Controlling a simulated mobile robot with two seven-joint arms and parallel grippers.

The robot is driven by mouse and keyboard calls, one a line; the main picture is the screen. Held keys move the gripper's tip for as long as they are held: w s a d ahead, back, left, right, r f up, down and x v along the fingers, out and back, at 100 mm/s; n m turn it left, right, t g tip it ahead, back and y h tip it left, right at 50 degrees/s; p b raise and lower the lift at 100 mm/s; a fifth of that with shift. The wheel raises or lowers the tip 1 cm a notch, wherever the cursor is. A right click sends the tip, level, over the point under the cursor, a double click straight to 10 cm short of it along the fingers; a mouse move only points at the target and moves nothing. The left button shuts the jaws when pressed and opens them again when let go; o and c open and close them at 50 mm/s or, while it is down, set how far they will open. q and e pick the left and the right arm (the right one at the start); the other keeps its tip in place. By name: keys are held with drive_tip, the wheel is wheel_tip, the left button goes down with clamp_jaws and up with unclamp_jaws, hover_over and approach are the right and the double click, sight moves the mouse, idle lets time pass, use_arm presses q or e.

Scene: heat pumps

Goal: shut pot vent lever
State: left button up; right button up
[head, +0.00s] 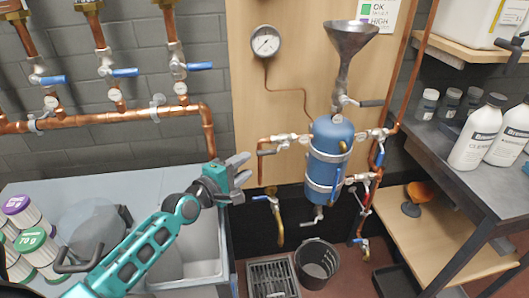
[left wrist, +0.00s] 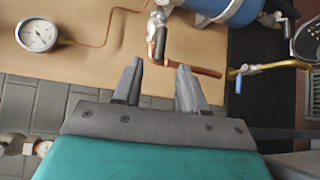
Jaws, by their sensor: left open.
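The blue pot (head: 331,150) is clamped upright on the wooden panel, under a metal funnel (head: 349,38). A dark-handled lever (head: 372,103) sticks out to the right below the funnel. Another dark lever (head: 266,152) hangs on the pipe left of the pot; it also shows in the left wrist view (left wrist: 159,44). I cannot tell which is the vent lever. My left gripper (head: 247,168) is open and empty, left of the pot and below the left dark lever.
A pressure gauge (head: 266,42) hangs on the panel. A blue-levered brass tap (head: 274,206) is below my gripper. A black bucket (head: 316,263) stands on the floor. Shelves with white bottles (head: 478,133) stand right. A grey sink (head: 188,262) is below my left arm.

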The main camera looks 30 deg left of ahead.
sight(263, 154)
use_arm(q)
drive_tip(key=w, duration=0.3)
drive_tip(key=w+d+f+b, duration=0.1)
drive_tip(key=w, duration=0.5)
drive_tip(key=shift+w+d+f+b, duration=0.2)
drive_tip(key=shift+w+d+b, duration=0.05)
drive_tip(key=shift+w+b, duration=0.1)
clamp_jaws()
